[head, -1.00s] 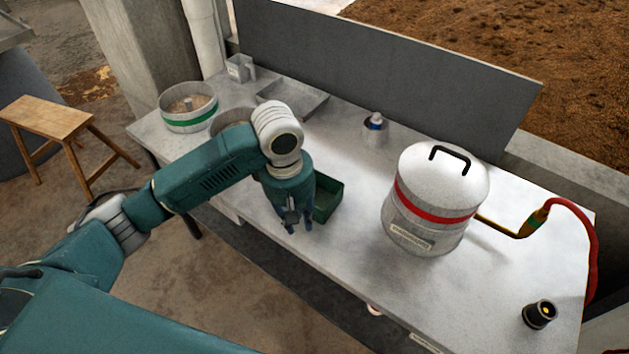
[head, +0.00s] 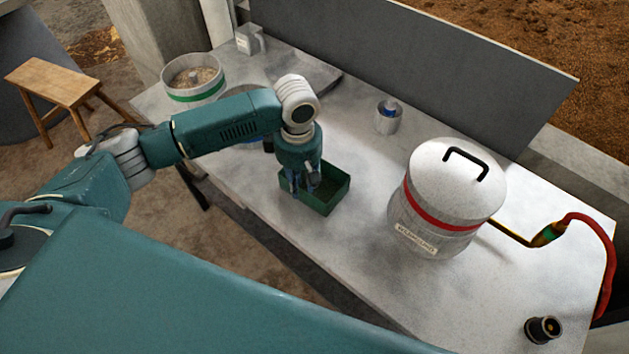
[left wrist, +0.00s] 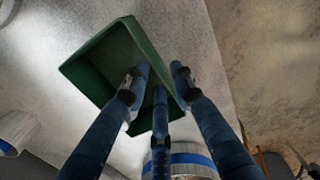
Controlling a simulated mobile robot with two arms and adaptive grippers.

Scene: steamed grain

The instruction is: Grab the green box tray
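The green box tray (head: 336,193) sits on the grey table, open side up. My left gripper (head: 307,188) points down at the tray's near left part, overlapping its wall in the head view. In the left wrist view the tray (left wrist: 84,75) lies under the blue fingers (left wrist: 160,75). The fingertips are spread around one tray wall, one fingertip on the outer side and the others over the inside. A gap shows between them, so the gripper looks open; contact with the wall cannot be told. My right gripper is not in view.
A lidded pot with a red band (head: 447,200) stands right of the tray. A grain container with a green band (head: 192,80) stands at the far left. A small metal cup (head: 388,119) is behind the tray. A black cylinder (head: 543,330) lies near the front right. Table between is clear.

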